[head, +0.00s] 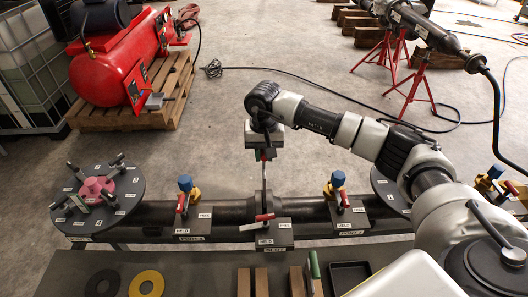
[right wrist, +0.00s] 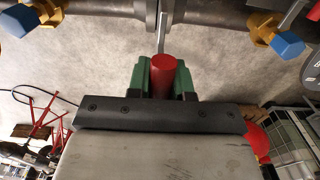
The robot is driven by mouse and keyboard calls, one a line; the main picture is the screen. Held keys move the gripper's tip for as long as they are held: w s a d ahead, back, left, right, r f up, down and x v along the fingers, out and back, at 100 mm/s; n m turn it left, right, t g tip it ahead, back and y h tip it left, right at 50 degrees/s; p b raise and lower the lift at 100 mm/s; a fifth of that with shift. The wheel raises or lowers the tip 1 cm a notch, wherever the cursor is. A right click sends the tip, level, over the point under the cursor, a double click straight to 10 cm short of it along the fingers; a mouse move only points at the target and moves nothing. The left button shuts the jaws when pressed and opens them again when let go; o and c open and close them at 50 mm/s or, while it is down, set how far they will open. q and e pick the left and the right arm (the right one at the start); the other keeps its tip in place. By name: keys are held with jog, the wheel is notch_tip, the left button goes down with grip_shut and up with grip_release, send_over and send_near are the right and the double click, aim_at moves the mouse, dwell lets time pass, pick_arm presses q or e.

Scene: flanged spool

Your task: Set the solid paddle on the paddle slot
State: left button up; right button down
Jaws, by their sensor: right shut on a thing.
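My right gripper (head: 265,153) hangs above the middle of the dark pipe (head: 225,208). Its green fingers are shut on a red round handle, which shows between them in the right wrist view (right wrist: 163,77). A thin grey plate, seen edge-on, extends down from this handle toward the pipe joint; I take it as the solid paddle (head: 264,180). In the right wrist view the plate points to a gap in the pipe, which I take as the paddle slot. Whether the plate's lower edge is inside the gap cannot be told. My left gripper is not in view.
Clamps with red levers stand along the pipe, the middle one (head: 264,222) close below the paddle. Blue-capped yellow valves (head: 187,187) flank it. A numbered black disc (head: 128,205) is at the left. Rings, brown blocks and a green-handled piece (head: 314,265) are at the front bench.

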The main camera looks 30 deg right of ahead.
aim_at(264, 167)
jog(key=shift+f+b, duration=1.4)
jog(key=shift+f, duration=0.15)
jog(key=shift+f+b, duration=4.5)
jog(key=shift+f, duration=0.8)
jog(key=c, duration=0.9)
grip_release()
jog(key=shift+s, duration=0.1)
jog(key=shift+c, duration=0.2)
jog(key=shift+f, duration=0.1)
notch_tip(264, 167, up, 11)
jog(key=shift+b, duration=0.6)
